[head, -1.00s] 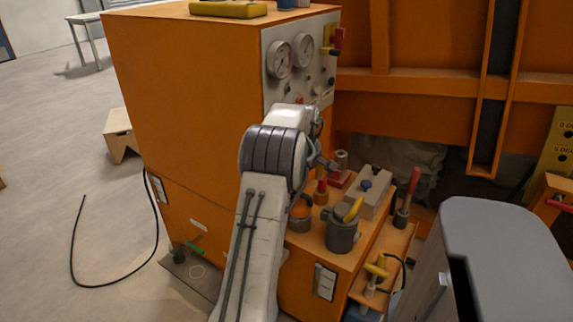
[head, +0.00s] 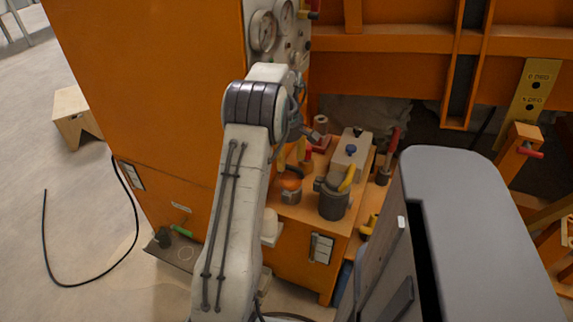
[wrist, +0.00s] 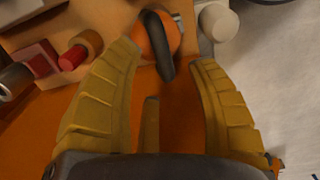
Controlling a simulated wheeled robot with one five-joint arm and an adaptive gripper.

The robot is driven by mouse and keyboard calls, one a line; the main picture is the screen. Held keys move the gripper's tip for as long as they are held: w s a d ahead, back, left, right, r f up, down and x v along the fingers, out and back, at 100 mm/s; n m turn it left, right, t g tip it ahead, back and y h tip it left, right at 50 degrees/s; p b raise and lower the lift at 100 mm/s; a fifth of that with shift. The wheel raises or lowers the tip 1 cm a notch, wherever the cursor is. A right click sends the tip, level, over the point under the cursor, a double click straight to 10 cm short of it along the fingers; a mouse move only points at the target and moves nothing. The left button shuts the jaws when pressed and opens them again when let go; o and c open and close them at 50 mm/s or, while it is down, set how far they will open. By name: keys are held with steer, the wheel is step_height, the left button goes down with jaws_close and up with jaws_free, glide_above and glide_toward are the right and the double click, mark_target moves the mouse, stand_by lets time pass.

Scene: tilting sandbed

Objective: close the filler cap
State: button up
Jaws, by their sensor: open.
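An orange rounded part in a grey collar (head: 291,184), which looks like the filler cap, sits on the orange ledge. In the wrist view its orange body (wrist: 153,36) shows with a dark curved bar (wrist: 158,48) across it. I cannot tell whether it is open or closed. My gripper (wrist: 168,60) is open and empty; its yellow fingers point toward the orange part, one on each side in the picture. In the head view my gripper (head: 291,158) is just above the orange part, partly hidden by my arm. Contact is not visible.
A grey pot with a yellow lever (head: 334,198) stands close right of the orange part. A pale block with a blue knob (head: 350,155) and a red-handled tool (head: 388,155) are behind. A white cylinder (wrist: 217,22) is near in the wrist view. The cabinet (head: 150,90) rises at left.

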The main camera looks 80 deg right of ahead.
mark_target(289, 179)
steer(key=shift+f, duration=1.45)
steer(key=shift+c, duration=0.4)
jaws_close()
